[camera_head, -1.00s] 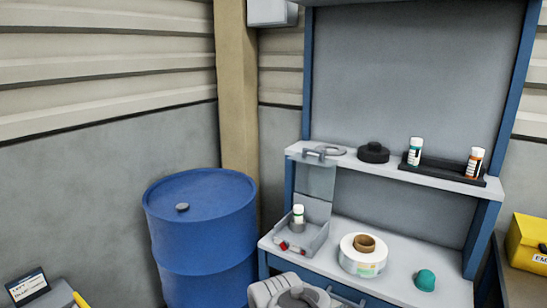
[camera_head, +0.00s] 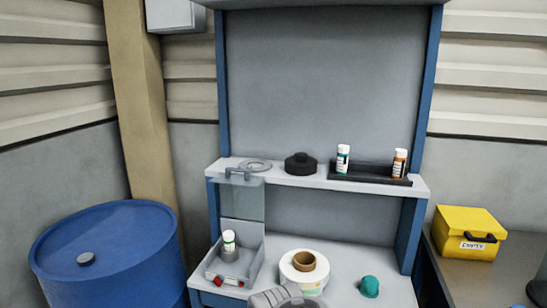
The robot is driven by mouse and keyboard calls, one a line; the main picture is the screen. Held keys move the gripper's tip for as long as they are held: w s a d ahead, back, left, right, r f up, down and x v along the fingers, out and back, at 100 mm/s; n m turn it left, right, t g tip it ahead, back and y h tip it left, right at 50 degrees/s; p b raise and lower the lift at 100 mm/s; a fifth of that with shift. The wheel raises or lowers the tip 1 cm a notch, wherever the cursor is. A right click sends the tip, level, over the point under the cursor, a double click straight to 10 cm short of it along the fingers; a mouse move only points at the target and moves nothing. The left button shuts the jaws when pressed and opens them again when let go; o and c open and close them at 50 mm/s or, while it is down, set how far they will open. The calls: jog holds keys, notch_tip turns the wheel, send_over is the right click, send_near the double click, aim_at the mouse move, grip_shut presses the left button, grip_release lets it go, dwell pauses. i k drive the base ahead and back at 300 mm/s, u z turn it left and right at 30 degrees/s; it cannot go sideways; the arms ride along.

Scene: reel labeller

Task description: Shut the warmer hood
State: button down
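The warmer is a small open grey box (camera_head: 214,263) on the left of the bench top, with red parts on its front. Its clear hood (camera_head: 243,198) stands upright at the back, open, with a grey handle (camera_head: 238,173) at its top edge near the shelf. A white bottle with a green label (camera_head: 229,241) stands in a grey holder inside the box. Part of my grey arm shows at the bottom middle, in front of the bench. My gripper's fingers are not in view.
A label roll (camera_head: 290,272) and a teal knob-like object (camera_head: 369,286) sit right of the warmer. The shelf (camera_head: 318,184) above holds a grey ring, a black round part and a black tray with two bottles. A blue drum (camera_head: 110,255) stands left; a yellow box (camera_head: 468,229) is right.

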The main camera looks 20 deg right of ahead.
aim_at(228, 170)
jog(key=z, duration=0.15)
jog(key=i, duration=0.9)
jog(key=u, duration=1)
jog(key=i, duration=0.55)
jog(key=u, duration=0.6)
